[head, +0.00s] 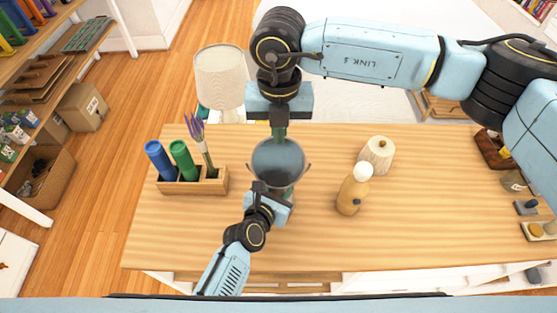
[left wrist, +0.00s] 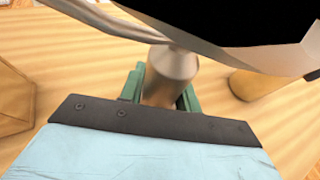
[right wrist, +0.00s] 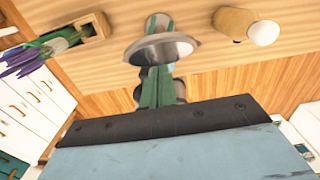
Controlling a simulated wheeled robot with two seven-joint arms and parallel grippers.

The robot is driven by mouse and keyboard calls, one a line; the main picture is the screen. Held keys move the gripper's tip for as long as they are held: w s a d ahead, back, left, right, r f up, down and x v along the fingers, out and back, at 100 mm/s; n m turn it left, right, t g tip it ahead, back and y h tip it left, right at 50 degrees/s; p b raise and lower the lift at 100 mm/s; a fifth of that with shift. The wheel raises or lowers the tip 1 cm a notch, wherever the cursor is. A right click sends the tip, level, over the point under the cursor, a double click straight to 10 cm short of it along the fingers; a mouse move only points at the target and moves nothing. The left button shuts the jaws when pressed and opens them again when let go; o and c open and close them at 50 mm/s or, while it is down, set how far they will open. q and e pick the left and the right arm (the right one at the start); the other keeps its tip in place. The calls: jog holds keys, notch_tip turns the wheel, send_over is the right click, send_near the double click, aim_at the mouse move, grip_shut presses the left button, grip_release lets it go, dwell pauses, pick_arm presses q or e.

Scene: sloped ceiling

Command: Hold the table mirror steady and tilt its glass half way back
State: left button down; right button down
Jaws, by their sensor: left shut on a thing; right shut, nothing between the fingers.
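The table mirror (head: 278,162) stands on the wooden table, with its round, dark grey glass facing up toward the head camera. Its metal post (left wrist: 170,75) is clasped between the green fingers of my left gripper (left wrist: 163,88), low down below the glass. The mirror frame and dark glass fill the top of the left wrist view. My right gripper (head: 279,137) points down at the far edge of the glass, fingers shut and empty. In the right wrist view the fingers (right wrist: 157,85) overlap the rim of the mirror (right wrist: 162,48); I cannot tell whether they touch it.
A wooden holder (head: 208,186) with blue and green cylinders and purple flowers stands left of the mirror. A tan bottle (head: 350,195) with a white cap and a lidded jar (head: 377,153) stand to the right. A lamp (head: 220,75) is behind. The table's right middle is clear.

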aim_at(279, 152)
pick_arm(q)
jog(key=shift+s+f, duration=0.15)
jog(key=shift+f, duration=0.15)
pick_arm(e)
jog(key=shift+f, duration=1.7)
jog(key=shift+w+f, duration=0.4)
dwell(0.7)
jog(key=shift+s+r, duration=1.1)
notch_tip(279, 152, up, 9)
dwell(0.6)
pick_arm(q)
jog(key=c, duration=1.3)
grip_release()
jog(key=o, duration=0.4)
jog(key=shift+r, duration=0.2)
